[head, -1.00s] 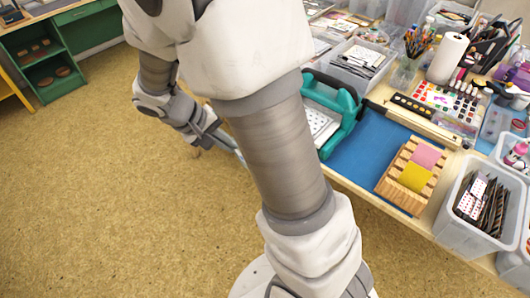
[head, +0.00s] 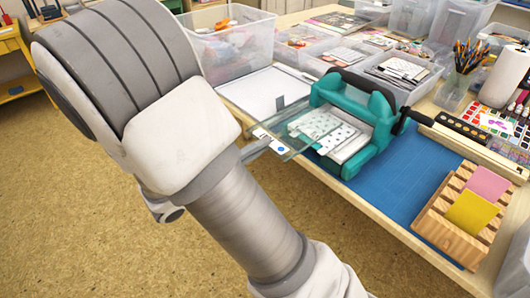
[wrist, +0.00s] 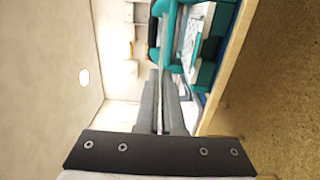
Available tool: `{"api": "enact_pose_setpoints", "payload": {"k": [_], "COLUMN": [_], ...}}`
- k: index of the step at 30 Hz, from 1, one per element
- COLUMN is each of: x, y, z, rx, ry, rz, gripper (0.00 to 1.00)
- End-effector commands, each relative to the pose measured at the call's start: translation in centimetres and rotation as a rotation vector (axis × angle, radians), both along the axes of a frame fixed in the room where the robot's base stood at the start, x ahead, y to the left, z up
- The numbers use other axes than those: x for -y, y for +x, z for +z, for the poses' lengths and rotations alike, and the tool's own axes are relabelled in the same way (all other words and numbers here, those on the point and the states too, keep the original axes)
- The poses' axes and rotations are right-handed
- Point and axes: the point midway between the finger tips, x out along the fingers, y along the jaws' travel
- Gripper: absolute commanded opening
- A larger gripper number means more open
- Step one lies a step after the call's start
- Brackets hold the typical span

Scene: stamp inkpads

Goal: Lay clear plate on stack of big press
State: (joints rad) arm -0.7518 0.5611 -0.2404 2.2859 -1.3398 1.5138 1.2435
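The teal big press (head: 376,117) stands on the table, with a stack of white, patterned sheets (head: 338,146) in its opening and jutting out at the front left. My gripper (wrist: 160,128) is shut on the clear plate (head: 284,142), which juts out from behind my arm in the head view. The plate is held roughly flat, just off the table's front edge, its right end at or over the stack's near-left edge. I cannot tell whether they touch. In the wrist view the plate is edge-on and hard to make out. In the head view my arm hides most of the gripper.
A blue mat (head: 402,179) lies right of the press, with a wooden rack (head: 449,222) holding pink and yellow pads. A white sheet or tray (head: 262,92) lies to its left. Clear bins (head: 237,46) stand behind. Open floor lies in front.

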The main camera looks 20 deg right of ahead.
Motion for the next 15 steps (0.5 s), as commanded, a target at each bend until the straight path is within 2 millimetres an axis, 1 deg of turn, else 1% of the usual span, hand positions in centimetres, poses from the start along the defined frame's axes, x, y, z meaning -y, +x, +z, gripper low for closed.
{"api": "enact_pose_setpoints", "payload": {"k": [12, 15], "x": [-0.16, 0.41], "y": [0.03, 0.21], "z": [-0.11, -0.03], "rx": [0.003, 0.004], "ry": [-0.006, -0.007], "rz": [0.008, 0.006], "gripper": [0.0, 0.0]}}
